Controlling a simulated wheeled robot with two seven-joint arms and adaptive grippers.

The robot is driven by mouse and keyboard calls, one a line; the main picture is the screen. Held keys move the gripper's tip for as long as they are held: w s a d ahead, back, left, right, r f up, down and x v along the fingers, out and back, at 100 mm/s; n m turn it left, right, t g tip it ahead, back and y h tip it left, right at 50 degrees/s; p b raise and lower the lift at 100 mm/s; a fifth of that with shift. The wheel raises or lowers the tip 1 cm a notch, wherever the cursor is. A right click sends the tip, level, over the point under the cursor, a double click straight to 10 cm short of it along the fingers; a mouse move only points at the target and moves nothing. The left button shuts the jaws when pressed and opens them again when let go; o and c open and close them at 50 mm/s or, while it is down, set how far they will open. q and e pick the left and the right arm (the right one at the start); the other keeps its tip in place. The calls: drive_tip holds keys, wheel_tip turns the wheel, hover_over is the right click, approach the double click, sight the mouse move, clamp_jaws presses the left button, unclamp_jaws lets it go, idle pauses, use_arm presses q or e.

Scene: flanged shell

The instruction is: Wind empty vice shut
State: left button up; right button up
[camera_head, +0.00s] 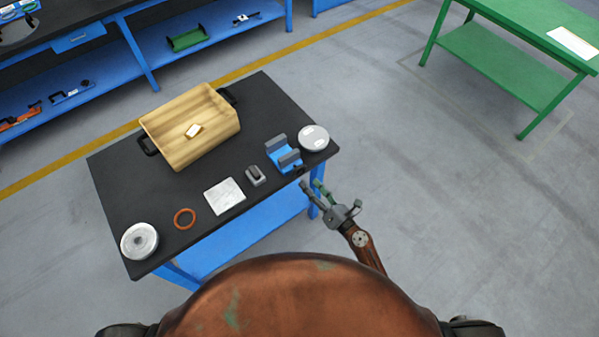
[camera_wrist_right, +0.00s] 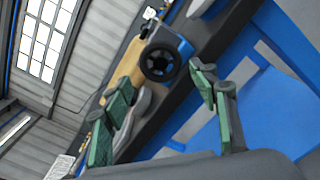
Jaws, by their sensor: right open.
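A blue vice (camera_head: 284,160) with two grey jaws stands near the right front edge of the black-topped table. Its jaws are apart, and I see nothing between them. In the right wrist view the vice (camera_wrist_right: 174,40) shows its round black handwheel (camera_wrist_right: 158,64) facing me. My right gripper (camera_head: 312,187) is open just off the table's front edge, close to the handwheel and apart from it. In the right wrist view its green-padded fingers (camera_wrist_right: 165,103) are spread, with the handwheel beyond them. My left gripper is not in view.
The table (camera_head: 112,190) also bears a wooden crate (camera_head: 165,150) with a small block inside, a grey block (camera_head: 256,176), a pale plate (camera_head: 225,196), an orange ring (camera_head: 176,222), a white flanged part (camera_head: 140,241) and a round pale disc (camera_head: 313,138). Open floor lies to the right.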

sight(300, 173)
drive_tip(key=x, duration=0.7)
drive_tip(key=shift+w+a, duration=0.1)
drive_tip(key=shift+a, duration=0.05)
drive_tip(key=shift+c, duration=0.5)
drive_tip(key=c, duration=0.8)
